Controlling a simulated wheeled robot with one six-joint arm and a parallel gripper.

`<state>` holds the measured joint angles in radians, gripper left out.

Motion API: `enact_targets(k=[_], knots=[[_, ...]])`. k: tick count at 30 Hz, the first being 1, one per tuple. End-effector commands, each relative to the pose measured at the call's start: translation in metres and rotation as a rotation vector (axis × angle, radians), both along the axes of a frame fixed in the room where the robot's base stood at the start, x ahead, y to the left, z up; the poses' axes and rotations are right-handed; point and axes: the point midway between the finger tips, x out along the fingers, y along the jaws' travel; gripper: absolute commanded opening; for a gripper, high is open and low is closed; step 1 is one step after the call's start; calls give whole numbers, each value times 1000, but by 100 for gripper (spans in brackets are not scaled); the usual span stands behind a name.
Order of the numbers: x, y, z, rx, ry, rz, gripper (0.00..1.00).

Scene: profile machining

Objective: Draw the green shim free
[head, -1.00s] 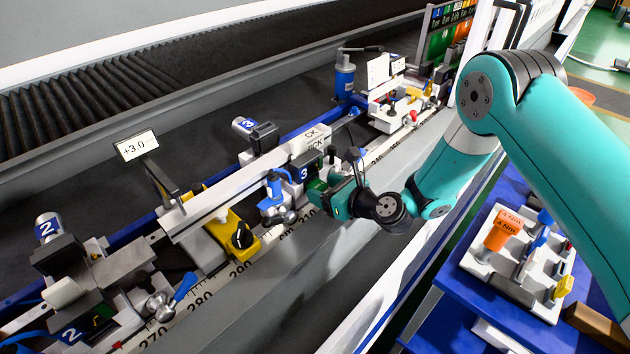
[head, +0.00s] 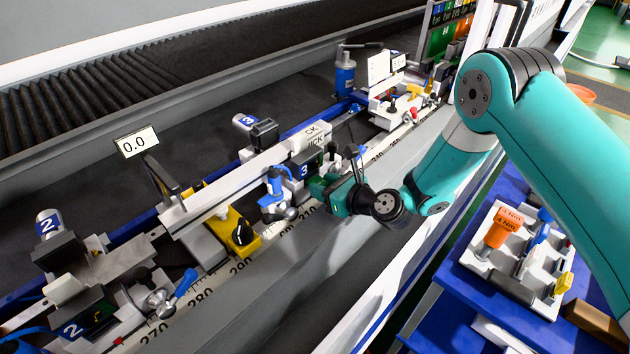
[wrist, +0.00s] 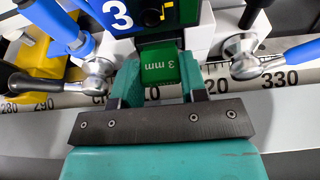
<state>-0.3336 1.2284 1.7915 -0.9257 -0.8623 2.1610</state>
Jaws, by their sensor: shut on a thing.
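The green shim (wrist: 160,66), marked "3 mm", shows in the wrist view between the teal fingers of my gripper (wrist: 160,84). My gripper is shut on it. The shim's far end meets the dark and green front of the clamp block numbered 3 (wrist: 150,22); how deep it sits there is hidden. In the head view my gripper (head: 333,190) is at the right side of block 3 (head: 304,168), and the shim is too small to make out clearly.
Blue-handled clamps stand on both sides of my gripper, left (wrist: 62,25) and right (wrist: 285,58). A numbered scale (wrist: 215,85) runs below. A long white profile (head: 235,187) lies at left. A tool tray (head: 515,255) is at right.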

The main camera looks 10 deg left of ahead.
Motion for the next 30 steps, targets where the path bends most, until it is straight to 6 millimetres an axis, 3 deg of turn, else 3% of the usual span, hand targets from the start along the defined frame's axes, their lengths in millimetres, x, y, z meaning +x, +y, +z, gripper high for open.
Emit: enact_targets(k=[16,30], knots=[[-14,-19,0,0,1,-1,11],[-16,-21,0,1,0,-1,11]])
